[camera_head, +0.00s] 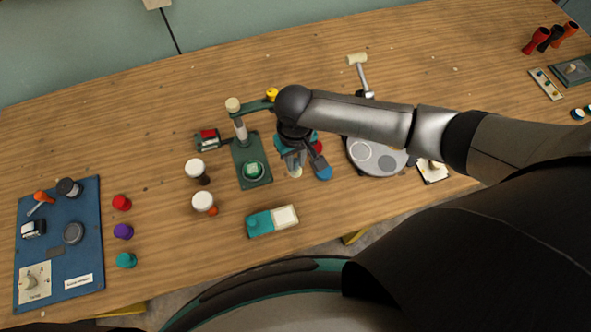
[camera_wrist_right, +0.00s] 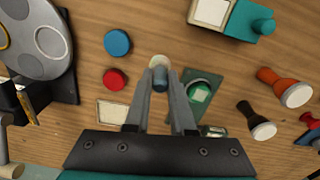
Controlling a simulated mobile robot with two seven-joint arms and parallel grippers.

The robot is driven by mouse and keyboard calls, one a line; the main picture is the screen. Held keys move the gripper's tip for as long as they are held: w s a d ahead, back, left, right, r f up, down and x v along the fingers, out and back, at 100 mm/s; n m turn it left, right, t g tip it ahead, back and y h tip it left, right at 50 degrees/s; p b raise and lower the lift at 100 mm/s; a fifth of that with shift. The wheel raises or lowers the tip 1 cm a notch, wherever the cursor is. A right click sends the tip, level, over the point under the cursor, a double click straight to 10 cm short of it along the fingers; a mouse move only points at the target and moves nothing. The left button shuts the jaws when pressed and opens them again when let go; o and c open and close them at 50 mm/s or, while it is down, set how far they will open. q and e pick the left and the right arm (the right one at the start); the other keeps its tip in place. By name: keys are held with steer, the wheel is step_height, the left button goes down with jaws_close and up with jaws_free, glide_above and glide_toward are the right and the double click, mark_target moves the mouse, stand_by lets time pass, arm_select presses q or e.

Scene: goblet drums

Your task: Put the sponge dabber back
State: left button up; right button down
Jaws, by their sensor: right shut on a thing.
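My right gripper (camera_wrist_right: 160,85) is shut on a small blue-grey cylinder with a round cream tip, which looks like the sponge dabber (camera_wrist_right: 158,62). Its cream end also shows below the fingers in the head view (camera_head: 296,173). Whether it touches the table cannot be told. The gripper (camera_head: 294,160) points down between the green press (camera_head: 253,182) and the blue disc (camera_head: 323,173). The wrist view shows a pale rectangular tray (camera_wrist_right: 112,112) on the table beside the fingers; the arm hides this spot in the head view. My left gripper is not in view.
A teal and cream box (camera_head: 259,224) lies near the front edge. Two goblet drums (camera_head: 195,167) stand left of the press. A red disc (camera_wrist_right: 115,79) lies beside the fingers. A round grey plate (camera_head: 378,157) is to the right. A blue board (camera_head: 60,245) lies far left.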

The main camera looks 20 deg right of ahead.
mark_target(295, 171)
steer(key=shift+f+b, duration=0.55)
steer(key=shift+f, duration=2.05)
steer(key=shift+f, duration=0.15)
steer(key=c, duration=0.8)
jaws_free()
steer(key=shift+o, duration=0.2)
step_height(295, 171, up, 12)
steer(key=p, duration=0.2)
steer(key=shift+r+p, duration=0.2)
steer(key=shift+p, duration=0.1)
